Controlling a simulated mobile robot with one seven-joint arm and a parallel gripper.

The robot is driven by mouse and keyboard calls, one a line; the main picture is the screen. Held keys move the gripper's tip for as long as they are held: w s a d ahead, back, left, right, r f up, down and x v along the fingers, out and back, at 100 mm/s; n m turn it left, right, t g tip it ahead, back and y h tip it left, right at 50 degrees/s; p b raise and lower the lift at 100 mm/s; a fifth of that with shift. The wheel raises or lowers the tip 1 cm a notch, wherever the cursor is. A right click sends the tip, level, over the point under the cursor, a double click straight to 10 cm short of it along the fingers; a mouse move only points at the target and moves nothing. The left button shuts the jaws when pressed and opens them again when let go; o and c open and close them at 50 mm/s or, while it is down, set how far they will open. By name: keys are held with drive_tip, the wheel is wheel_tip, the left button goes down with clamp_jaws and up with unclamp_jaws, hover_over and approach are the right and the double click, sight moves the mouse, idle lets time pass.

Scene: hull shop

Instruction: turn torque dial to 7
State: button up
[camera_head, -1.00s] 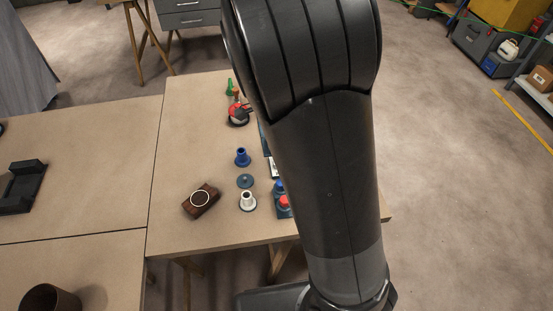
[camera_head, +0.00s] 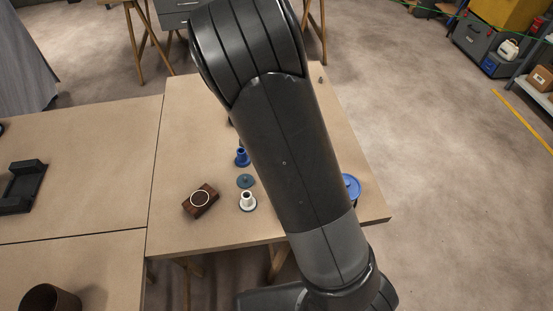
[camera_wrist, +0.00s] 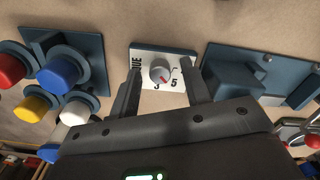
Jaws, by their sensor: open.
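The torque dial (camera_wrist: 160,72) is a small round light knob with a red mark, on a white plate (camera_wrist: 147,56) in the wrist view. The digits 3 and 5 and part of the lettering show on the plate. The red mark points toward the lower right, near the 3 and 5. My gripper (camera_wrist: 164,71) is open, with one dark finger on each side of the dial and visible gaps between. I cannot tell how deep the fingertips reach. In the head view my arm hides the dial and gripper.
In the wrist view, a panel with red, blue (camera_wrist: 58,75), yellow and white buttons is left of the dial. A blue-grey panel (camera_wrist: 262,66) is right. In the head view, a white flanged piece (camera_head: 248,202), a brown block (camera_head: 200,201) and a blue lid (camera_head: 351,186) stand on the table.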

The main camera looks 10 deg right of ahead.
drive_tip(key=shift+c, duration=0.5)
clamp_jaws()
drive_tip(key=shift+n, duration=0.4)
drive_tip(key=n, duration=0.3)
drive_tip(key=shift+n, duration=2.2)
drive_tip(key=shift+o, duration=0.5)
unclamp_jaws()
